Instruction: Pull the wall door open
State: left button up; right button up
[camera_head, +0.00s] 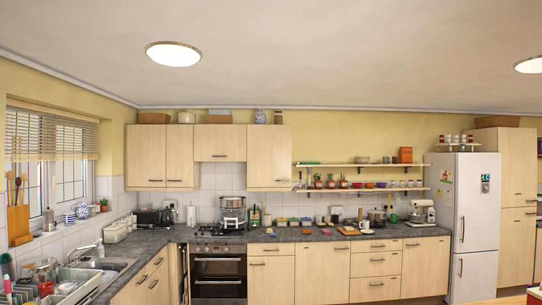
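Several pale wood wall cabinets hang on the yellow back wall, all with their doors shut. The leftmost door (145,150) and the door beside it (182,150) have short handles near their bottom edges. A shorter door (220,140) hangs above the stove. To its right is another full-height wall door (269,150) with a handle low on it. I cannot tell which of these is the wall door meant. Neither of my grippers shows in this view.
A grey L-shaped worktop (345,232) runs below, crowded with kitchenware. The oven (218,272) stands under the shorter cabinet, with a large pot (233,213) on the hob. A white fridge (475,225) stands at right. The sink (100,265) is at lower left.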

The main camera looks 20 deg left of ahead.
aim_at(269, 147)
jog(key=u, duration=0.05)
jog(key=i, duration=0.8)
jog(key=u, duration=0.3)
jog(key=i, duration=2)
jog(key=u, duration=0.5)
jog(key=i, duration=3.9)
jog(key=u, duration=0.05)
